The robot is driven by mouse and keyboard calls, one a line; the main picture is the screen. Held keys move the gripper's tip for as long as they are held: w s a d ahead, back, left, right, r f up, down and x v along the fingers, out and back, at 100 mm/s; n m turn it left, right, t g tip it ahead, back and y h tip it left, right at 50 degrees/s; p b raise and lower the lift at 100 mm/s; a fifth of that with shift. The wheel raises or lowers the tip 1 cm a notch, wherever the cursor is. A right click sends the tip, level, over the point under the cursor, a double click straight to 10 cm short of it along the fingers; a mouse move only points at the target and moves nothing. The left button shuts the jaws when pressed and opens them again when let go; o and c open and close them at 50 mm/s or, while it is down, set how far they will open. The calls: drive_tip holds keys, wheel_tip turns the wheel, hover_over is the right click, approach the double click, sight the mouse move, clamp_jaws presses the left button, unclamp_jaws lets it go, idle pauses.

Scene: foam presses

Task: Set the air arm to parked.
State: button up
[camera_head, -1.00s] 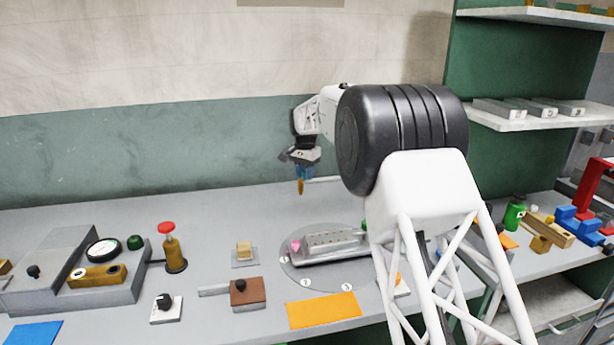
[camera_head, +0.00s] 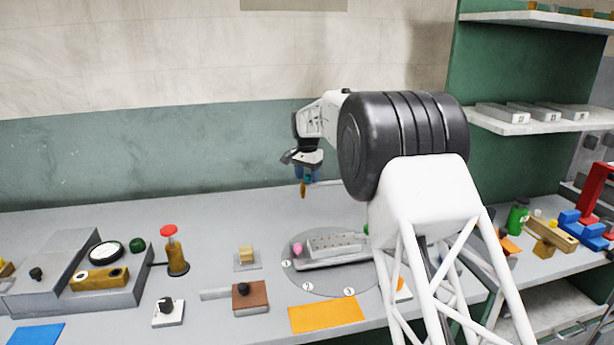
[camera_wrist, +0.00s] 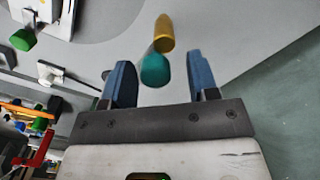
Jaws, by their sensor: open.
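My gripper (camera_head: 306,174) hangs over the back of the bench, pointing down. In the wrist view its two blue fingers (camera_wrist: 160,80) are open. A teal rounded piece (camera_wrist: 155,70) shows between the fingers, with space on both sides, and a yellow rounded piece (camera_wrist: 164,34) shows just beyond it. The yellow piece also shows under the gripper in the head view (camera_head: 303,191). A thin pale bar (camera_head: 327,183) runs right from there, partly hidden behind my arm. I cannot tell for certain which part is the air arm, or its setting.
A round numbered plate (camera_head: 312,287) with a perforated grey block (camera_head: 333,244) and a pink knob (camera_head: 297,249) lies in front. A red-topped brass post (camera_head: 176,259), a brown block (camera_head: 250,299) and an orange mat (camera_head: 326,315) are nearby. The back left bench is clear.

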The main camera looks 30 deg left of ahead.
drive_tip(key=shift+r, duration=3.85)
drive_tip(key=shift+d+r, duration=0.2)
drive_tip(key=shift+d, duration=0.2)
drive_tip(key=s+d+r, duration=0.2)
drive_tip(key=d+r, duration=0.2)
drive_tip(key=d, duration=0.9)
drive_tip(key=s+d+r+t, duration=0.1)
drive_tip(key=s+d+r, duration=0.25)
drive_tip(key=d, duration=0.85)
drive_tip(key=s+d+r, duration=0.2)
drive_tip(key=d+r, duration=0.2)
drive_tip(key=d, duration=0.9)
drive_tip(key=s+d+f+t, duration=0.1)
drive_tip(key=s+d+f, duration=0.2)
drive_tip(key=s+d, duration=2.15)
drive_tip(key=s+d+f, duration=0.5)
drive_tip(key=s, duration=0.4)
drive_tip(key=s+d+f, duration=0.5)
drive_tip(key=s+d, duration=0.1)
drive_tip(key=s, duration=0.3)
drive_tip(key=shift+f+t, duration=0.2)
drive_tip(key=shift+t, duration=0.1)
